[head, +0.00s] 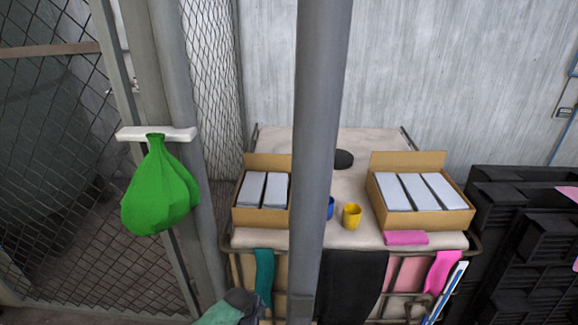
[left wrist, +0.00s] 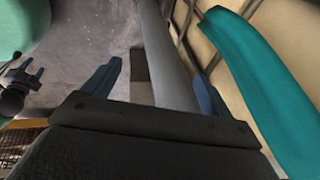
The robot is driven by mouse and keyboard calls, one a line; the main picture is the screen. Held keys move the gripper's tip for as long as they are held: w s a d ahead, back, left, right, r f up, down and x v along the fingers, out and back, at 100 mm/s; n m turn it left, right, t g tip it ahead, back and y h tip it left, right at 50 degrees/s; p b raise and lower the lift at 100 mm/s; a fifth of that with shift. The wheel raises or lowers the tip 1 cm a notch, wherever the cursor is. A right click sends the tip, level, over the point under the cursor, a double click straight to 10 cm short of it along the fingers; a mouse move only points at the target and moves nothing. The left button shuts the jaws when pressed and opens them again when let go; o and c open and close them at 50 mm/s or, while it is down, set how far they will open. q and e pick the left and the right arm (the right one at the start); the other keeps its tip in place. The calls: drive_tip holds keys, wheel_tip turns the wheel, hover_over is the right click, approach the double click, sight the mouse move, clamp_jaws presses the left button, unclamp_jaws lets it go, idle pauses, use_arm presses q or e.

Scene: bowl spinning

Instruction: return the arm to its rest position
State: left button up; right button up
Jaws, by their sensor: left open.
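My left gripper (left wrist: 157,85) shows in the left wrist view with its two blue-grey fingers wide apart and nothing between them. Beyond the fingers are a grey pole and the dark grey floor. A teal cloth (left wrist: 255,85) hangs just right of the gripper, apart from the right finger. In the head view, a teal and dark grey piece at the bottom edge seems to be part of my left arm; the gripper itself cannot be made out there. A small dark two-pronged part at the left edge of the left wrist view may be my right gripper (left wrist: 30,72); its opening is unclear.
A grey pole (head: 318,140) stands in front of the table (head: 330,238). The table holds two boxes (head: 262,217) (head: 430,222), a yellow cup (head: 352,216) and a blue cup (head: 330,208). Cloths hang along its front rail. A green bag (head: 160,195) hangs at left; black crates (head: 510,200) stand right.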

use_arm(q)
drive_tip(key=s+a+f+n+y+b, duration=0.1)
drive_tip(key=s+a+f+n, duration=0.2)
drive_tip(key=s+f, duration=0.8)
drive_tip(key=s+a+f+n+b, duration=0.2)
drive_tip(key=s+a+f+n, duration=0.1)
drive_tip(key=s+f+n, duration=0.5)
drive_tip(key=s+a+f+n+y+b, duration=0.1)
drive_tip(key=s+f+n, duration=0.4)
drive_tip(key=s+f, duration=0.8)
drive_tip(key=s+a+b, duration=0.1)
drive_tip(key=s+a, duration=0.1)
drive_tip(key=s, duration=0.3)
drive_tip(key=shift+a+f+n+g+y, duration=0.15)
drive_tip(key=shift+f+n+g+y, duration=0.15)
drive_tip(key=shift+f+n+g, duration=0.1)
use_arm(e)
drive_tip(key=w+a+r, duration=0.2)
drive_tip(key=w+r, duration=0.4)
drive_tip(key=w, duration=0.2)
drive_tip(key=shift+w+a, duration=0.25)
drive_tip(key=shift+a, duration=0.1)
